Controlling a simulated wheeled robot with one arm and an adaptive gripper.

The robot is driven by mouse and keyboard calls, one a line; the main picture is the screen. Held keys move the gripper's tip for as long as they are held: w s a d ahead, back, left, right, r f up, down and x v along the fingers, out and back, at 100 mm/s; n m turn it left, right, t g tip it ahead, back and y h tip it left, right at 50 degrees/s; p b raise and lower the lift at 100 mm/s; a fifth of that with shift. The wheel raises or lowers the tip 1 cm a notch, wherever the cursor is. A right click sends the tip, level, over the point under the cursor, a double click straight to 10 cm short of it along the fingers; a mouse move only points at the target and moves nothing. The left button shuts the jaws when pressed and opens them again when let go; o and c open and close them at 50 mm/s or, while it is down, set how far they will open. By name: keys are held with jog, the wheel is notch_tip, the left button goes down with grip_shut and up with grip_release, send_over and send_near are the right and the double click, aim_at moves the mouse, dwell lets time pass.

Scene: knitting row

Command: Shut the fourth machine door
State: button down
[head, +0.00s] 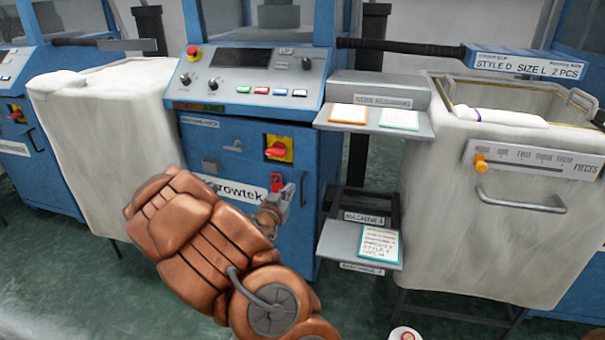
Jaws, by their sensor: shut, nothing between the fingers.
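A blue knitting machine (245,165) stands in the middle, with a sloped control panel (260,85) on top. My gripper (287,193) is shut and empty, in front of the machine's right side close to the handle. I cannot tell whether it touches. A small label (363,218) right of the machine seems to read "MACHINE 4".
A white bin (110,150) stands left. Right of the machine are a card shelf (375,121) and a lower shelf (360,245). A larger white bin (500,200) with a handle stands far right. A round white object (405,334) lies at the bottom edge. Green floor (60,270) is clear at left.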

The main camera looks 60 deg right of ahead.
aim_at(305, 167)
jog(key=shift+b+x, duration=0.65)
jog(key=shift+x, duration=5.2)
jog(key=shift+f, duration=0.1)
